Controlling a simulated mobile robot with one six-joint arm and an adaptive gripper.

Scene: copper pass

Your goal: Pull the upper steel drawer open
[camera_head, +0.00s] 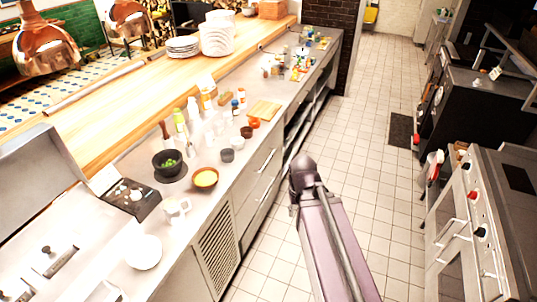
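The upper steel drawer (257,174) is in the front of the long steel counter, left of the middle of the head view. It looks shut, its face in line with the counter front. A lower drawer (254,211) sits right below it and also looks shut. My arm rises from the bottom of the view over the aisle, to the right of the drawers. My gripper does not show, so I cannot tell its state or its distance from the drawer.
A vented panel (217,250) is left of the drawers, and open shelves (300,122) are right of them. The steel counter top holds bowls, bottles and a cutting board (265,110). The tiled aisle (372,190) is clear, with a steel oven (487,225) on its right.

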